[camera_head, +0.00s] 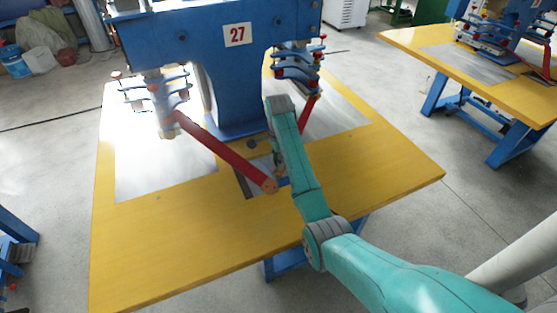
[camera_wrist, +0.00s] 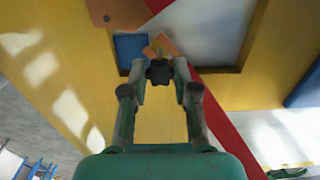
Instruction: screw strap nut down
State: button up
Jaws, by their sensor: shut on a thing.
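In the wrist view my gripper (camera_wrist: 160,74) is shut on a dark lobed knob, which looks like the strap nut (camera_wrist: 159,71). The nut sits between the two fingertips. Just beyond it is a small orange-brown strap piece (camera_wrist: 164,43) with a small stud-like tip near its middle. The strap lies by a blue block (camera_wrist: 130,50) at the edge of the table cut-out. I cannot tell whether the nut touches the strap. In the head view my arm largely hides the gripper and the nut.
The blue press (camera_head: 165,40) marked 27 stands on the yellow table (camera_head: 180,245). A red lever (camera_head: 225,155) reaches across the table close to my arm, and it also passes beside the gripper in the wrist view (camera_wrist: 215,105). A second yellow table (camera_head: 470,75) stands at right.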

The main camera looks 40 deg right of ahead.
jog(key=shift+f, duration=0.1)
dwell(0.6)
jog(key=shift+f, duration=0.55)
jog(key=shift+f, duration=0.85)
dwell(1.4)
jog(key=m, duration=1.3)
jog(key=shift+m, duration=0.4)
jog(key=o, duration=0.8)
